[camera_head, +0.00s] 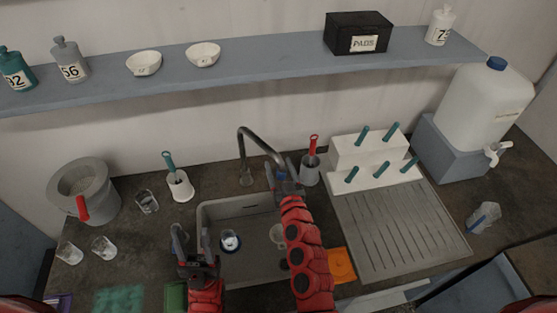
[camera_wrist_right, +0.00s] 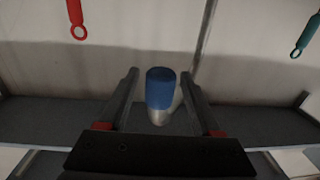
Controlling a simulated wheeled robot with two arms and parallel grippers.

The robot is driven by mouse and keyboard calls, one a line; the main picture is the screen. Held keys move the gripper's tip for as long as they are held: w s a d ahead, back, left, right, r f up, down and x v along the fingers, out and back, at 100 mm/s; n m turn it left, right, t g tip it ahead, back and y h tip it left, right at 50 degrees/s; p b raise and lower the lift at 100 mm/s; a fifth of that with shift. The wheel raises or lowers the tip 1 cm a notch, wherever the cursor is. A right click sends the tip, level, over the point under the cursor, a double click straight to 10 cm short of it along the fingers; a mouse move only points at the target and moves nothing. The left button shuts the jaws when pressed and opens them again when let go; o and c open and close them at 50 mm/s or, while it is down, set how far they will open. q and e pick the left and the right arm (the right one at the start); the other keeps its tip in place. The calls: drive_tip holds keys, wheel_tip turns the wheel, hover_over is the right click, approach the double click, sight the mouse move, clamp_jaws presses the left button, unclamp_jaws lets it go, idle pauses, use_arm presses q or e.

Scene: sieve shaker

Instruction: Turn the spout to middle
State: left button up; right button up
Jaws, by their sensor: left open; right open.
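The grey curved spout (camera_head: 258,142) rises behind the sink (camera_head: 232,206) and bends to the right. Its end comes down close to my right gripper (camera_head: 284,180), which partly hides that spot. In the right wrist view, a blue cylinder (camera_wrist_right: 160,88) with a metallic end sits between the open, separated fingers. I cannot tell whether they touch it, or whether it is the spout's tip. My left gripper (camera_head: 191,243) is open and empty over the sink's left front edge, well away from the spout.
A glass (camera_head: 230,240) stands in the sink. White holder (camera_head: 180,187) and grey holder (camera_head: 310,172) flank the spout. A white rack (camera_head: 372,160) and draining board (camera_head: 400,235) lie to the right. A shelf (camera_head: 250,72) runs above.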

drive_tip(key=shift+x, duration=0.75)
clamp_jaws()
idle(1.0)
